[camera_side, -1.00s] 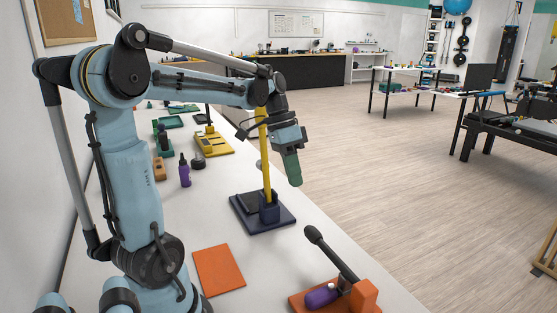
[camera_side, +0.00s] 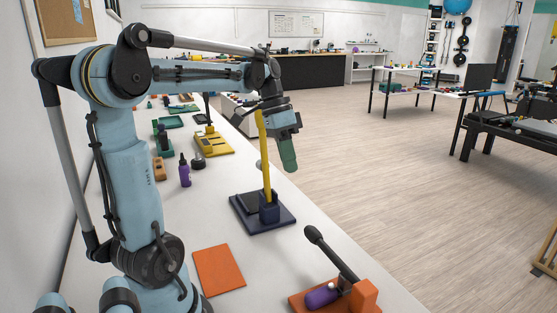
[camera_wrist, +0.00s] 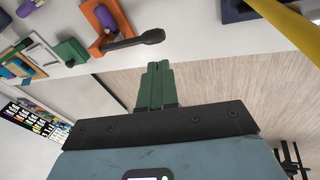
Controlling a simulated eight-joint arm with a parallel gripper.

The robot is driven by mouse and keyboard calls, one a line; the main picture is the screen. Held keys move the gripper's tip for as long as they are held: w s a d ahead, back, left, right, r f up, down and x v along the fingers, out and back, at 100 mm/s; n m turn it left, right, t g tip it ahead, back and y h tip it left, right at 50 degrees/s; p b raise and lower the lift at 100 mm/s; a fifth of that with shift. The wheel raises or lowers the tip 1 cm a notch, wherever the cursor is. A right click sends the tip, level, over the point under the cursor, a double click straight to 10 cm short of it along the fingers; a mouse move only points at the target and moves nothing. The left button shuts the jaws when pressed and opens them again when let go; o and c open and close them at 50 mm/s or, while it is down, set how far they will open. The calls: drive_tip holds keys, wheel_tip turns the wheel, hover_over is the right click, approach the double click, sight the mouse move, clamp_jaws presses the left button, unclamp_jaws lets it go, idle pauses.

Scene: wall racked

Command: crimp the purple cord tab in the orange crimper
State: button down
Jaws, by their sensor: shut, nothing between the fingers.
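The orange crimper (camera_side: 364,297) stands at the near end of the bench in the side view. Its black lever (camera_side: 330,252) is raised at a slant, knob up and to the left. The purple cord tab (camera_side: 321,296) lies at the crimper's base, below the lever; how far it sits in the jaws cannot be told. The wrist view shows the crimper (camera_wrist: 92,17) and its lever (camera_wrist: 138,40) at the top. My gripper (camera_side: 289,160) has green fingers, shut and empty, in the air beyond the crimper, apart from it. The fingers (camera_wrist: 155,85) also show together in the wrist view.
A dark blue lever press (camera_side: 275,220) with a yellow handle (camera_side: 264,150) stands close beside my gripper. An orange plate (camera_side: 219,270) lies flat on the bench. A purple bottle (camera_side: 184,173) and a yellow fixture (camera_side: 214,143) are farther back. Bench around the plate is clear.

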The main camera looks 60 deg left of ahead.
sight(313, 230)
drive_tip(key=c, duration=1.8)
unclamp_jaws()
drive_tip(key=shift+o, duration=1.3)
drive_tip(key=shift+d, duration=0.15)
drive_tip(key=shift+o, duration=1.2)
drive_tip(key=shift+d+f+m, duration=0.15)
drive_tip(key=shift+d+m, duration=0.2)
drive_tip(key=shift+m, duration=0.35)
drive_tip(key=o, duration=0.5)
drive_tip(key=d+m+y, duration=0.1)
drive_tip(key=d+m, duration=0.1)
drive_tip(key=m, duration=0.2)
drive_tip(key=d+f+m+y, duration=0.1)
drive_tip(key=m, duration=0.3)
drive_tip(key=d+f+m+y, duration=0.1)
drive_tip(key=d+m, duration=0.1)
drive_tip(key=m, duration=0.2)
drive_tip(key=shift+d+f+t, duration=0.15)
drive_tip(key=shift+d+t, duration=0.15)
drive_tip(key=shift+d, duration=0.05)
drive_tip(key=shift+w+d+f+m+y, duration=0.15)
drive_tip(key=shift+w+f+m, duration=0.3)
drive_tip(key=shift+f, duration=1.6)
drive_tip(key=shift+w+d+f+m+y, duration=0.15)
drive_tip(key=shift+w+f+m, duration=0.3)
drive_tip(key=shift+f, duration=1.55)
drive_tip(key=shift+w+d+f+m+y, duration=0.15)
drive_tip(key=shift+w+f+m, duration=0.25)
drive_tip(key=shift+f, duration=1.65)
drive_tip(key=shift+s, duration=0.1)
